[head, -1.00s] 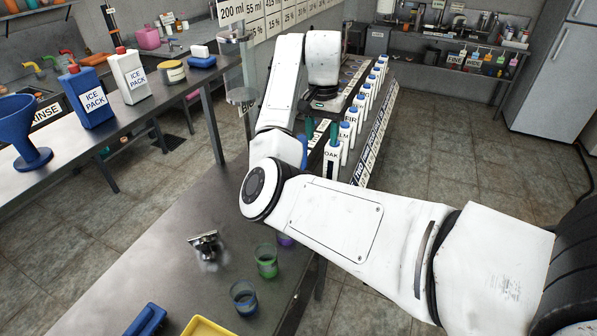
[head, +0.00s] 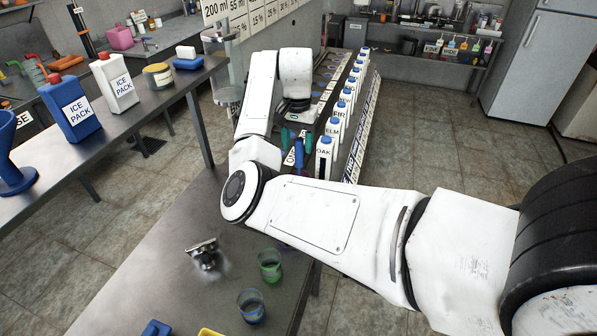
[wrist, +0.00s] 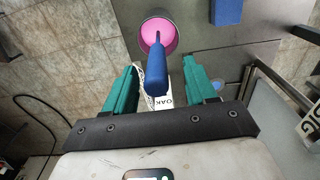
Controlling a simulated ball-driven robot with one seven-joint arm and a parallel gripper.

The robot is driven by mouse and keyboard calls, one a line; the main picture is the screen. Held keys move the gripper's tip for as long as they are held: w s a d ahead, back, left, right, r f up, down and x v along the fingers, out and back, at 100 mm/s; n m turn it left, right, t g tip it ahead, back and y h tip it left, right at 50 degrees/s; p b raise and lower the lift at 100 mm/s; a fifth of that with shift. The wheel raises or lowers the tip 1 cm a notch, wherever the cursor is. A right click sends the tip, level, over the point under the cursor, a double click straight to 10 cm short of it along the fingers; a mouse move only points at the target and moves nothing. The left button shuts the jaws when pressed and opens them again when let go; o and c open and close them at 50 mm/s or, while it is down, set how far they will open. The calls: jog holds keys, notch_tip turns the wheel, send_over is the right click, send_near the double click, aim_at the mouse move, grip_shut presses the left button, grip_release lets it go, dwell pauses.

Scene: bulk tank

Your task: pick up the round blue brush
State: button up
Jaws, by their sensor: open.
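A dark blue, rounded upright handle, which looks like the blue brush (wrist: 157,68), stands in a pink-lined cup (wrist: 170,35) in the wrist view. Its head is hidden in the cup. In the head view a small blue piece of it (head: 299,156) shows between the fingers, above my arm. My gripper (head: 296,140) has teal fingers spread wide. In the wrist view my gripper (wrist: 160,80) has one finger on each side of the handle, with gaps on both sides.
A white OAK bottle (head: 324,160) stands close to the right of my gripper, first in a row of blue-capped bottles. A steel table (head: 150,270) holds a green glass (head: 270,267), a blue glass (head: 250,305) and a metal object (head: 203,252).

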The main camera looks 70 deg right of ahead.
aim_at(299, 155)
notch_tip(299, 155, down, 5)
jog(key=shift+s+r+p, duration=0.1)
jog(key=shift+s+p, duration=0.05)
jog(key=shift+p, duration=0.45)
jog(key=shift+c, duration=0.5)
grip_shut()
